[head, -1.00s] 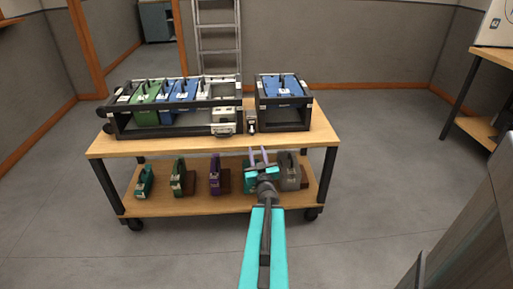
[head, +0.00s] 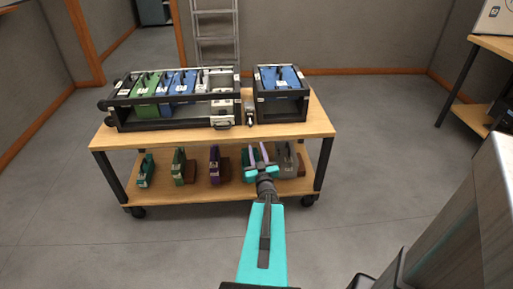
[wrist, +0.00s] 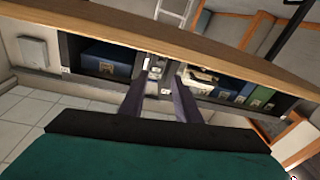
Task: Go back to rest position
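My gripper (head: 258,150) is in front of the cart (head: 215,141), at about the height of the gap between its top and lower shelf. Its two purple fingers stand apart with nothing between them. The gap between the fingers also shows in the wrist view (wrist: 160,88).
A long black rack (head: 225,121) with green and blue modules and a smaller rack (head: 281,108) with blue ones sit on the cart top. Several modules, including a purple one (head: 214,165), stand on the lower shelf. Another table (head: 487,40) is at right. Floor left is clear.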

